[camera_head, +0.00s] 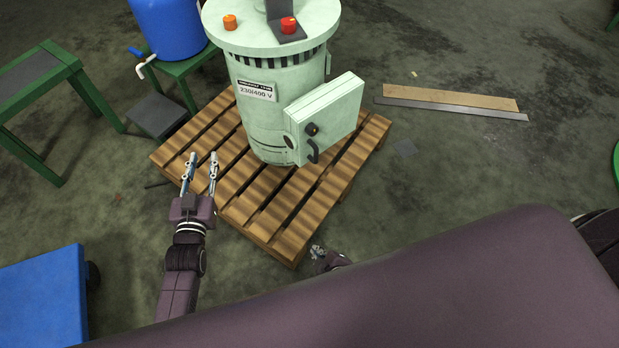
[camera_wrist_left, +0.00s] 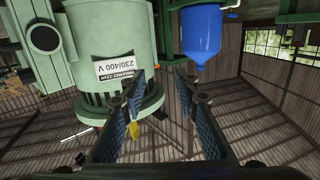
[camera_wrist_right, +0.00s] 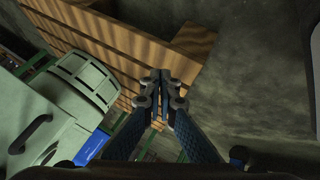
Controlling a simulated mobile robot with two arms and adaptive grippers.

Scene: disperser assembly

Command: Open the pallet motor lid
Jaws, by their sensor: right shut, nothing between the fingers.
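A pale green motor (camera_head: 272,115) stands upright on a wooden pallet. Its box-shaped housing (camera_head: 335,112) juts out on the right side. A dark handle (camera_head: 313,151) and a dark round knob (camera_head: 311,129) are on the housing; the lid looks closed. My left gripper (camera_head: 204,156) is open and empty, left of the motor and apart from it; the left wrist view shows its spread fingers (camera_wrist_left: 160,75) and the motor (camera_wrist_left: 112,40). My right gripper (camera_head: 318,252) is low in front of the pallet, mostly hidden; its fingers (camera_wrist_right: 161,76) are shut and empty.
The pallet (camera_head: 300,225) lies on a grey floor. A blue tank (camera_head: 168,28) stands on a green stand behind left. A green table (camera_head: 35,75) and a blue surface (camera_head: 40,300) are at left. Flat strips (camera_head: 450,105) lie right; the floor there is otherwise mostly free.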

